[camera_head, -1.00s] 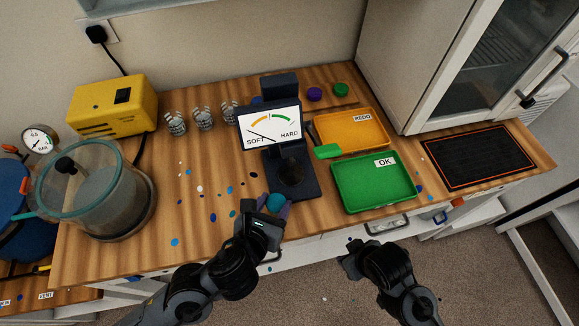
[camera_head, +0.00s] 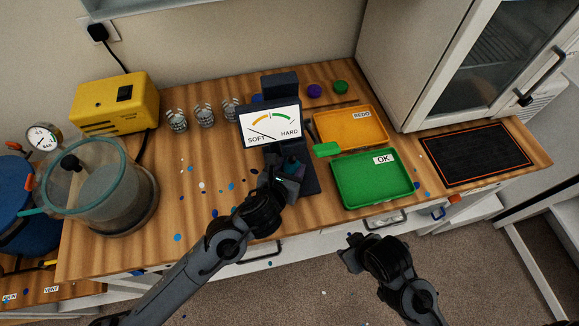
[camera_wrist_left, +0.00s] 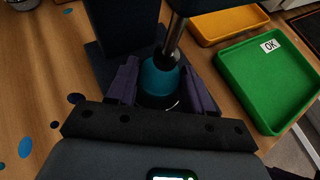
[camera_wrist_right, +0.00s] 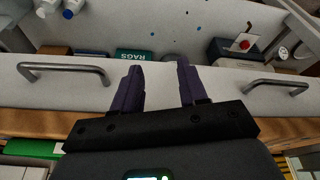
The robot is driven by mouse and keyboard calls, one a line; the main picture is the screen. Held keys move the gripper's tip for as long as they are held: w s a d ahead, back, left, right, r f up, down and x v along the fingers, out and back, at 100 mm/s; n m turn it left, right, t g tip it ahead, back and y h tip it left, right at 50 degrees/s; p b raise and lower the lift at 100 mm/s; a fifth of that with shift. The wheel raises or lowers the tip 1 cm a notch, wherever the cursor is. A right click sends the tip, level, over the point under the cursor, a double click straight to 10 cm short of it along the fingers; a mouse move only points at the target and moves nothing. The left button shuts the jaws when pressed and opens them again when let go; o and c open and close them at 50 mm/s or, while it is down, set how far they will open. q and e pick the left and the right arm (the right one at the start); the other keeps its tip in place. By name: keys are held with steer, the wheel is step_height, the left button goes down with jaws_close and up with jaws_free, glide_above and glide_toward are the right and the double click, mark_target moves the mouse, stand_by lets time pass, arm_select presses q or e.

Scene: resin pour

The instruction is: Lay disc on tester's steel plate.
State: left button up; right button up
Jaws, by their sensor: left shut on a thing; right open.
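The teal disc (camera_wrist_left: 158,82) is between the purple fingers of my left gripper (camera_head: 290,172), which is shut on it. In the left wrist view the disc is right by the tester's metal probe, which covers part of it. A dark round surface shows just below the disc; I cannot tell whether they touch. The tester (camera_head: 281,88), dark with a SOFT/HARD dial (camera_head: 270,127), stands mid-bench, its needle on the SOFT side. My left gripper hides its steel plate in the head view. My right gripper (camera_wrist_right: 159,68) is open and empty in front of the bench.
Right of the tester are the green OK tray (camera_head: 372,182) and the orange REDO tray (camera_head: 352,128). A green-bladed tool (camera_head: 326,149) lies by the trays. The glass-walled pot (camera_head: 105,190), yellow box (camera_head: 115,102) and several cups (camera_head: 204,115) stand left. Resin spots dot the bench.

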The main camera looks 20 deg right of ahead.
arm_select(q)
steer(key=shift+a, duration=0.1)
steer(key=shift+f, duration=0.1)
steer(key=o, duration=1)
steer(key=shift+o, duration=0.2)
steer(key=shift+r, duration=0.25)
steer(key=v, duration=1.1)
steer(key=shift+s+a+p, duration=0.3)
steer(key=shift+p, duration=0.05)
